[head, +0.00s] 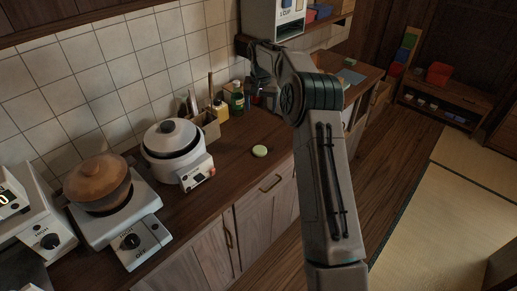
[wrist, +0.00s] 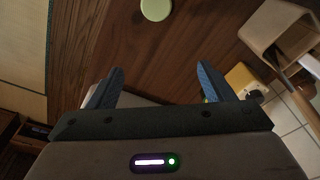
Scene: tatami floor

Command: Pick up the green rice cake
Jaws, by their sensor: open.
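The green rice cake (head: 260,151) is a small pale green disc lying on the wooden counter, near its front edge in the head view. In the wrist view the rice cake (wrist: 156,9) is at the top edge, partly cut off, beyond my fingertips. My gripper (wrist: 160,78) is open, with its two blue fingers apart and nothing held between them. In the head view my arm reaches over the counter to the right of the rice cake, and the arm hides most of the gripper.
A white rice cooker (head: 172,145) stands left of the rice cake. A brown clay pot (head: 97,183) sits on a burner farther left. The counter around the rice cake is clear.

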